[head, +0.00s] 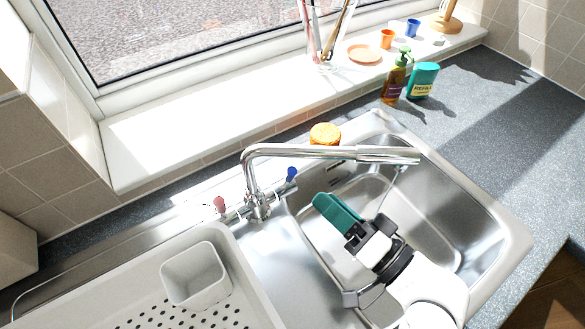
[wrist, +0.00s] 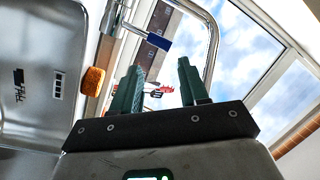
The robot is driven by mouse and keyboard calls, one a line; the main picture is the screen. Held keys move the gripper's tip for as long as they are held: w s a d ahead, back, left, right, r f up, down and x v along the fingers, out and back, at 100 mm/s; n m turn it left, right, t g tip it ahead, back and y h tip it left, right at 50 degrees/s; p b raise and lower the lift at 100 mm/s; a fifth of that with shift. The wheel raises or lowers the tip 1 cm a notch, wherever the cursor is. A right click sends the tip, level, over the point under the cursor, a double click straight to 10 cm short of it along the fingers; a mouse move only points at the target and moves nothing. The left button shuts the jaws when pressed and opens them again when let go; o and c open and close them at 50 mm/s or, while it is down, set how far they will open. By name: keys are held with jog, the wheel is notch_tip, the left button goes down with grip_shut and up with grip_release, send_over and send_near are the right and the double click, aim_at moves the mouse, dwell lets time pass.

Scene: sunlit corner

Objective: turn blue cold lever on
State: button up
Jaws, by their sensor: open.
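The blue cold lever (head: 291,174) stands on the right side of the chrome tap (head: 258,205), its blue end tilted up. In the wrist view the blue lever (wrist: 158,41) shows just beyond the fingertips, with a visible gap. The red lever (head: 219,204) is on the tap's left side. My gripper (head: 322,203) has green fingers and hangs over the sink, to the right of and nearer than the blue lever. In the wrist view my gripper (wrist: 161,66) has its two fingers apart, with nothing between them. The head view shows the fingers overlapping.
The chrome spout (head: 340,153) reaches right over the steel sink (head: 465,285), beyond my gripper. An orange sponge (head: 325,133) lies behind the sink. A grey drying rack (head: 110,285) with a square cup (head: 195,275) is left. Bottles (head: 395,82) stand at the back right.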

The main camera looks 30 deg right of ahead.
aim_at(291, 174)
jog(key=shift+w+a+r+m+g+p, duration=0.3)
jog(key=shift+w+m+p, duration=1)
jog(key=shift+m, duration=2.8)
jog(key=shift+w+a+m+t+p, duration=0.1)
jog(key=shift+w+a+m+p, duration=0.55)
jog(key=shift+w+m, duration=2.3)
jog(key=shift+w+a+r+m+g+p, duration=0.25)
jog(key=shift+m+p, duration=0.9)
jog(key=shift+m, duration=4.1)
jog(key=shift+w+f, duration=0.1)
jog(key=shift+w, duration=0.05)
grip_shut()
